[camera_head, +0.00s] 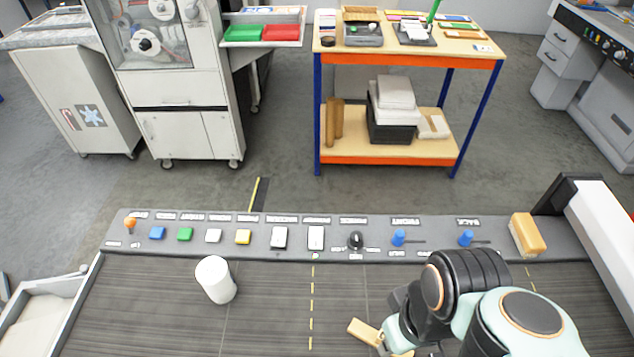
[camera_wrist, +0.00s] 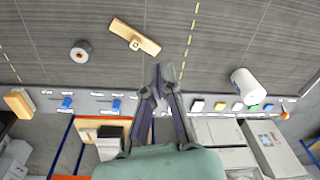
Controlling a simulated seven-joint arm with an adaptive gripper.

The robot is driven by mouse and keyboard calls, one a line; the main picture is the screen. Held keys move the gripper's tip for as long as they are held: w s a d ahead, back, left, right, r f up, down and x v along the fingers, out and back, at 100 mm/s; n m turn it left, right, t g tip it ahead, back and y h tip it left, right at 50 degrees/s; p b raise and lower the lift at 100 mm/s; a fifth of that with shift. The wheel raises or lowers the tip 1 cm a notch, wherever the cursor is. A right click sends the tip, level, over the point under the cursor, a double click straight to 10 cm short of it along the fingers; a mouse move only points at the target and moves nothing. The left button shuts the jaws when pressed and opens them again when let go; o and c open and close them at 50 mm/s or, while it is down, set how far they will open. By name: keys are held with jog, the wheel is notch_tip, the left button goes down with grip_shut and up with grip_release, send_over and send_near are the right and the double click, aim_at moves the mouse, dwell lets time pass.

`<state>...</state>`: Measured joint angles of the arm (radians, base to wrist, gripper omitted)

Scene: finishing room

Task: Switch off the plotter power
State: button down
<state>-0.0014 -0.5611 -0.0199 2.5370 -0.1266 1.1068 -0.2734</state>
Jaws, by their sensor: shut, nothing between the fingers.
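The plotter's control panel (camera_head: 375,255) is a grey strip along the far edge of the dark bed. An orange-tipped lever (camera_head: 130,224) stands at its left end, also in the wrist view (camera_wrist: 285,115). Then come a blue button (camera_head: 157,233), a green button (camera_head: 185,234), a white button (camera_head: 213,236) and a yellow button (camera_head: 243,237). Two white rockers (camera_head: 279,237) (camera_head: 316,238) and a black knob (camera_head: 356,240) follow. I cannot read which is power. My gripper (camera_wrist: 158,75) is shut and empty above the bed; my arm hides it in the head view.
Two blue slider knobs (camera_head: 399,238) (camera_head: 466,238) and a wooden block (camera_head: 527,235) occupy the panel's right side. A wooden bar (camera_wrist: 135,37) and a grey roll (camera_wrist: 81,51) also lie there. Mid-bed is clear.

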jog(key=w+r+n+t, duration=0.3)
jog(key=w+r+n, duration=0.3)
jog(key=w, duration=0.6)
jog(key=n+g, duration=0.2)
jog(key=n, duration=0.6)
send_over(316, 231)
jog(key=s, duration=0.3)
notch_tip(316, 231, down, 15)
jog(key=shift+w+r+h, duration=0.15)
jog(key=shift+w+h, duration=0.05)
jog(key=shift+h, duration=0.2)
jog(key=f, duration=0.4)
jog(key=w+f, duration=0.1)
jog(key=f, duration=0.4)
jog(key=w+f, duration=0.1)
jog(key=f, duration=0.3)
jog(key=shift+f, duration=0.3)
jog(key=shift+w+f, duration=0.1)
jog(key=shift+f, duration=0.05)
